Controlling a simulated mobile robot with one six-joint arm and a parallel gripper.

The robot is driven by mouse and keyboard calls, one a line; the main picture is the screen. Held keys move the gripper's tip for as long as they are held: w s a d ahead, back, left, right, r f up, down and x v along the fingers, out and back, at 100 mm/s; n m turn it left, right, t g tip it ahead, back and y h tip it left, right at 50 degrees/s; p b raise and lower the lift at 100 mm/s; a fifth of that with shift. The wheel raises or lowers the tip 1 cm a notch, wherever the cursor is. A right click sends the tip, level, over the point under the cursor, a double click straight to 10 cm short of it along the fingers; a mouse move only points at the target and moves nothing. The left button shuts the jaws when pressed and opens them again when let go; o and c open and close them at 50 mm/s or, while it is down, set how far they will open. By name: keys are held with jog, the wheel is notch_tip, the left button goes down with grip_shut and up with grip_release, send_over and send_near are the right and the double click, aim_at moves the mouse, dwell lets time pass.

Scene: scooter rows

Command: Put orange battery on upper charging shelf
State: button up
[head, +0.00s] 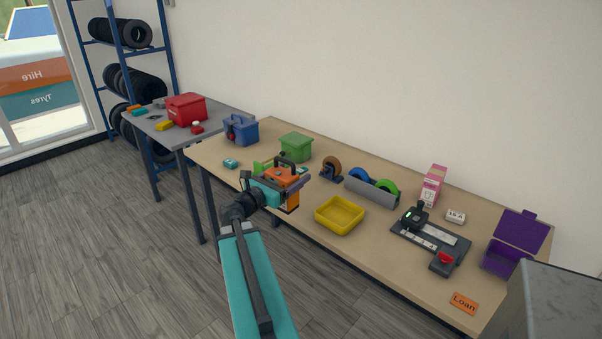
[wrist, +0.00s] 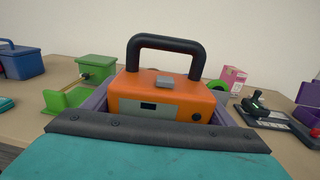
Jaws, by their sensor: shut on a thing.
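The orange battery (head: 284,173) has a black carrying handle on top and shows above the left part of the wooden bench in the head view. In the wrist view the battery (wrist: 166,97) is upright, with a grey front panel and a small dark display. My gripper (head: 287,184) is shut on it, with greyish-purple jaws along both its sides. The battery's lower part is hidden by my gripper in the wrist view. I cannot make out a charging shelf in either view.
The wooden bench (head: 405,275) holds a yellow tray (head: 339,216), a green box (head: 296,147), a blue box (head: 241,130) and a purple open box (head: 506,258). A grey table (head: 219,127) with a red box stands left. A grey block (head: 560,305) fills the lower right. The left floor is clear.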

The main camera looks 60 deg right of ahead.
jog(key=w+a+f+n+t, duration=0.2)
jog(key=w+a+t, duration=0.2)
jog(key=w+a, duration=0.85)
jog(key=w+a+f+n+t, duration=0.2)
jog(key=w+a+n+t, duration=0.15)
jog(key=w+a, duration=0.9)
jog(key=w+a+f+n+t+y, duration=0.1)
jog(key=a+n+t, duration=0.1)
jog(key=a, duration=1.6)
jog(key=w+a+f+n+t+y, duration=0.1)
jog(key=a+t, duration=0.3)
jog(key=a, duration=1.3)
jog(key=shift+a+f+n+t+y, duration=0.4)
jog(key=shift+f+n+y, duration=0.15)
jog(key=shift+f+y, duration=0.25)
jog(key=shift+a, duration=0.15)
